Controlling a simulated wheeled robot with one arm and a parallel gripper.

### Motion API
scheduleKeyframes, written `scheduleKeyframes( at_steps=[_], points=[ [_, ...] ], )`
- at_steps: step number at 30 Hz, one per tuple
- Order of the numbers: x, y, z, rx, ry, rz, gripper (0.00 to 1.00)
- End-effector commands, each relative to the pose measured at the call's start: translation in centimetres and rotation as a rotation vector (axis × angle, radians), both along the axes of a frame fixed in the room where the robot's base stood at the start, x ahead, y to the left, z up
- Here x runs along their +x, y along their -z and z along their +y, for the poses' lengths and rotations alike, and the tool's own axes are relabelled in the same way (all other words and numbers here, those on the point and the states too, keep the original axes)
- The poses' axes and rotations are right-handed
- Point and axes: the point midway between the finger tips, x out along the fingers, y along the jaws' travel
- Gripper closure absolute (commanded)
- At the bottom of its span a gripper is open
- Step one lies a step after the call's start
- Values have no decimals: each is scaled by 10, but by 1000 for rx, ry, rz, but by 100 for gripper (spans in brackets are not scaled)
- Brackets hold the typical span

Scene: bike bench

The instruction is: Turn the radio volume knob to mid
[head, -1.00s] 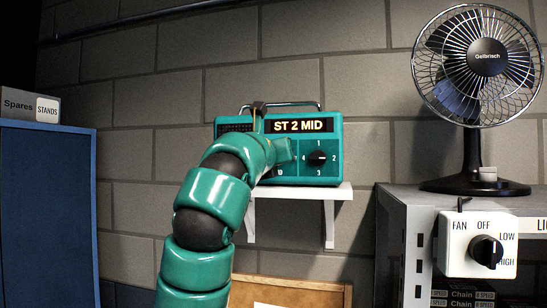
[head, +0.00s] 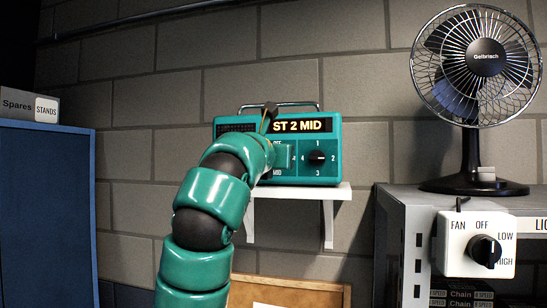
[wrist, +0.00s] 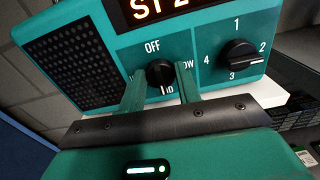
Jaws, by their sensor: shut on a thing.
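The teal radio (head: 330,170) stands on a white wall shelf, and its display (head: 301,125) reads ST 2 MID. In the wrist view the black volume knob (wrist: 160,70) sits under the OFF label, with LOW to its right and MID partly visible below. Its white pointer mark appears to face down, toward MID. My gripper (wrist: 161,76) is shut on this knob, with one teal finger on each side. In the head view my arm hides the knob.
The station knob (head: 317,157), numbered 1 to 4, is right of the volume knob and points to 2. The white shelf (head: 335,192) is just below. A fan (head: 487,60) and its switch box (head: 478,243) are at the right. A blue panel (head: 45,215) stands left.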

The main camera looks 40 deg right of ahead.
Motion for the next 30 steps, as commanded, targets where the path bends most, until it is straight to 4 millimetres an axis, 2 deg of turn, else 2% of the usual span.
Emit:
scheduleKeyframes(
  at_steps=[1,2,4,13,17,22,30],
  points=[
    [1,3,-1,5,2,7,90],
    [1,3,-1,4,2,6,61],
    [1,3,0,3,2,5,47],
    [0,1,1,1,0,2,46],
    [-5,1,8,0,-2,0,46],
    [-25,3,31,2,-4,-2,46],
    [-64,2,78,1,-6,0,46]
  ],
)
